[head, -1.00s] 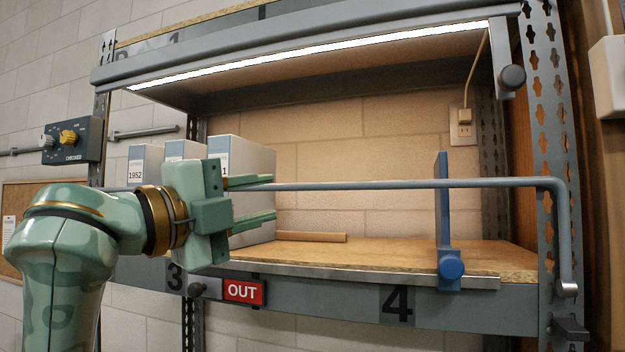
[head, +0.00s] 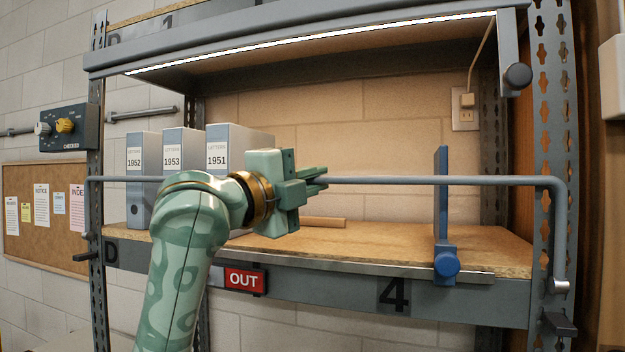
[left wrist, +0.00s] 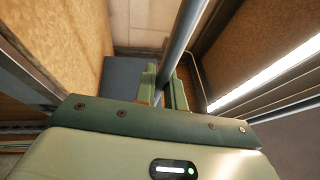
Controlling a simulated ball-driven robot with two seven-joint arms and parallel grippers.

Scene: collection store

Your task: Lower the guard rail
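The guard rail (head: 430,181) is a grey bar running across the front of the shelf bay, above the shelf board, in front of the binders. Its right end bends down to a pivot at the right post, and its left end bends down at the left post. My left gripper (head: 316,179) is at the rail left of the blue divider, with its fingers close together around the bar. In the left wrist view the rail (left wrist: 186,32) passes between the two fingers (left wrist: 164,92), which look closed on it. My right gripper is in neither current view.
Several letter binders (head: 173,160) stand on the wooden shelf (head: 390,240) behind the rail. A blue divider (head: 441,200) with a round knob stands right of centre. A red OUT sign (head: 244,281) hangs on the shelf edge. A lit upper shelf (head: 320,45) overhangs the bay.

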